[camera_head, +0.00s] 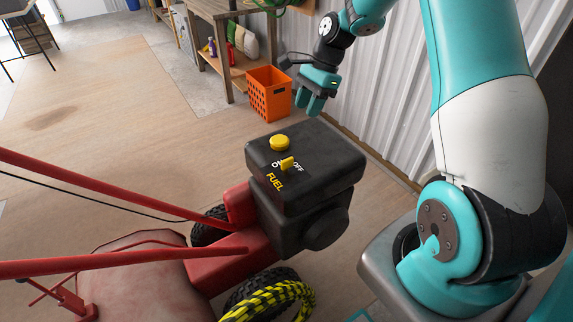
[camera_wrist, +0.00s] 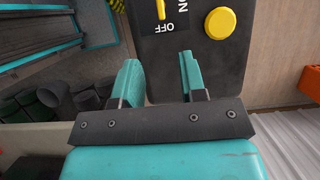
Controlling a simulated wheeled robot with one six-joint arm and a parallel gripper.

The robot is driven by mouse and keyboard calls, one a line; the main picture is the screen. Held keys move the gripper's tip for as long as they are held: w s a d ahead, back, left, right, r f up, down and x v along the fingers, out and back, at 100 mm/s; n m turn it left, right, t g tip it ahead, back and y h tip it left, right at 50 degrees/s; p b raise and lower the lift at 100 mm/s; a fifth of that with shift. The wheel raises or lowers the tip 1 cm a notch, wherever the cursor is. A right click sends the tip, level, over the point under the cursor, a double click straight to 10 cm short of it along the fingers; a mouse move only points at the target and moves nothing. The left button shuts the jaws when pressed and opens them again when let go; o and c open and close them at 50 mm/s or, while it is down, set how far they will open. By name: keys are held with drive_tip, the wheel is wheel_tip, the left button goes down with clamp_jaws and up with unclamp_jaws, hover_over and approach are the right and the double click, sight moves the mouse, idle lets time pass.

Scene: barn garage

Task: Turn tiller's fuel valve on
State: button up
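The tiller's black engine box (camera_head: 305,150) stands in the middle of the head view. On its top is a small yellow fuel valve lever (camera_head: 287,164) beside the FUEL and OFF lettering. The lever shows at the top edge of the wrist view (camera_wrist: 160,9), partly cut off, near ON and OFF. I cannot tell which setting it is on. A round yellow cap (camera_head: 280,143) sits behind it and shows in the wrist view (camera_wrist: 220,22). My gripper (camera_head: 315,103) is beyond the box, apart from the lever. Its two teal fingers (camera_wrist: 159,65) are spread and empty.
The tiller's red handlebars (camera_head: 110,188) reach to the left, above a red tine cover (camera_head: 150,275). An orange crate (camera_head: 269,94) stands behind the box, near a wooden workbench (camera_head: 222,45). A corrugated wall (camera_head: 375,95) runs along the right. The wooden floor at left is mostly clear.

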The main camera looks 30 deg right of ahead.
sight(287, 160)
drive_tip(key=x, duration=1.7)
drive_tip(key=shift+f, duration=0.2)
drive_tip(key=shift+c, duration=0.2)
clamp_jaws()
